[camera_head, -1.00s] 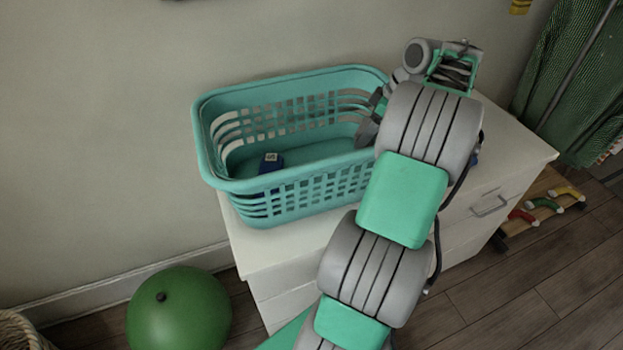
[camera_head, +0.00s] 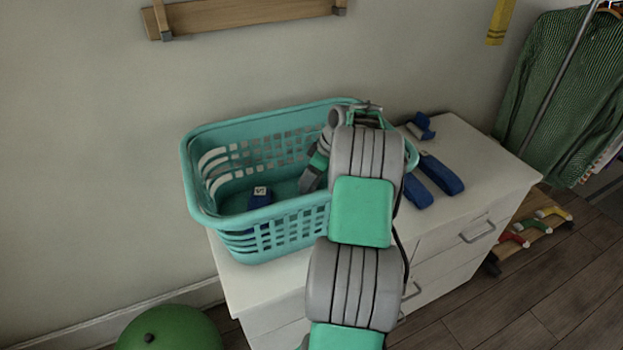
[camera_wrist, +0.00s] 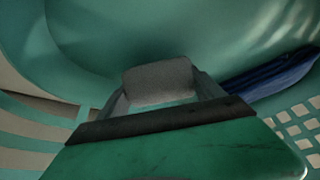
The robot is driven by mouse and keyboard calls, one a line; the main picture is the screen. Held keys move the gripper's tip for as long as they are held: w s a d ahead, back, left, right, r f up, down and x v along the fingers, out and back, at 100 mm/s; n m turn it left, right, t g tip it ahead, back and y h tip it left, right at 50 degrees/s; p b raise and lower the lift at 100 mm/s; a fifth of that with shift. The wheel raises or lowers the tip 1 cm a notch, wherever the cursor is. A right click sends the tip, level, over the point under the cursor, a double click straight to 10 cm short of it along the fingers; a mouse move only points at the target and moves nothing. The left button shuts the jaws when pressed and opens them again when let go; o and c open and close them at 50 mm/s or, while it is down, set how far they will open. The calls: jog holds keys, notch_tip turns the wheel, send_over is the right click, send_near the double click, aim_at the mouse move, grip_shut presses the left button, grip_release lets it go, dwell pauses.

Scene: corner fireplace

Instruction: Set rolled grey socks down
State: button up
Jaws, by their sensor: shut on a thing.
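The rolled grey socks (camera_wrist: 160,80) show in the wrist view as a small grey roll between my fingertips. My gripper (camera_wrist: 160,98) is shut on them, inside the turquoise laundry basket, whose curved inner wall and slotted sides surround it. In the head view my gripper (camera_head: 313,176) hangs in the right part of the basket (camera_head: 205,215), below its rim. My arm hides the basket's right end. I cannot tell whether the socks touch the basket floor.
A dark blue item (camera_head: 259,197) lies in the basket, left of my gripper. The basket stands on a white drawer cabinet (camera_head: 480,160). Several blue things (camera_head: 440,173) lie on its top at the right. A green ball (camera_head: 170,330) is on the floor at the front left.

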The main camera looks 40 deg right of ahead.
jog(key=shift+f, duration=0.55)
jog(key=o, duration=1.5)
jog(key=v, duration=1.2)
jog(key=shift+r+p, duration=0.1)
jog(key=shift+p, duration=0.3)
jog(key=shift+r, duration=0.1)
